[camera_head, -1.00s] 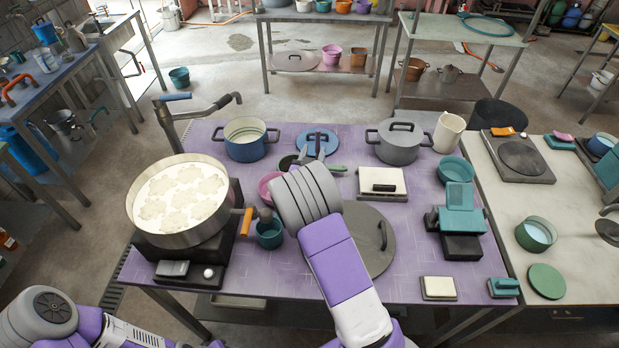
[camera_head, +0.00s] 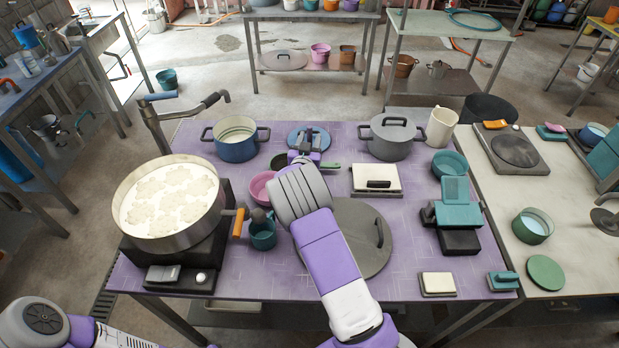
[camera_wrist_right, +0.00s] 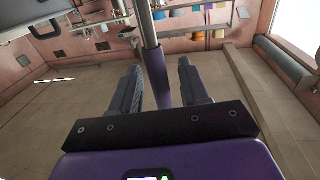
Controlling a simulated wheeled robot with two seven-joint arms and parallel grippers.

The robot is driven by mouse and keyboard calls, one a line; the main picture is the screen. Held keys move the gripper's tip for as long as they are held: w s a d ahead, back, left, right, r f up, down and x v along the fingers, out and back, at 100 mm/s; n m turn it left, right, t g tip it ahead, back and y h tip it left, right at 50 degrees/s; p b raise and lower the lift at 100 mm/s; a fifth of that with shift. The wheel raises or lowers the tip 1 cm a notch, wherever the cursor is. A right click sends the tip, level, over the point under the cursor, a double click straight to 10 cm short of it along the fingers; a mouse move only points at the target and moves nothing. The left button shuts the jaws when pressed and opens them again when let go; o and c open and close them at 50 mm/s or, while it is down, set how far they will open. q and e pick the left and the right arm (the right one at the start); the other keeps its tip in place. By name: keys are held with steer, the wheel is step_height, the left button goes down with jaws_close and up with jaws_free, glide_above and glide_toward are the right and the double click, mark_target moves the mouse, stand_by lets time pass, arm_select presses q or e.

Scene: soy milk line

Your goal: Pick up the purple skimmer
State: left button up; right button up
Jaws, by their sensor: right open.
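A long narrow bar, purple below and grey above, runs between the fingers of my right gripper (camera_wrist_right: 160,90) in the right wrist view. It looks like the handle of the purple skimmer (camera_wrist_right: 157,72). The two dark fingers stand apart on either side of it, with gaps showing. The skimmer's head cannot be made out. In the head view my right gripper (camera_head: 308,143) is over the far middle of the purple table (camera_head: 420,265), by the blue lid (camera_head: 295,137), and my wrist hides much there. My left gripper is out of view.
A wide pan of soy milk (camera_head: 170,200) stands on a burner at left. A blue pot (camera_head: 237,150) and a grey pot (camera_head: 392,150) stand at the back. A pink bowl (camera_head: 262,188), a teal cup (camera_head: 263,235) and a large grey lid (camera_head: 365,250) lie near my right arm.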

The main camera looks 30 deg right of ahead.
jaws_close()
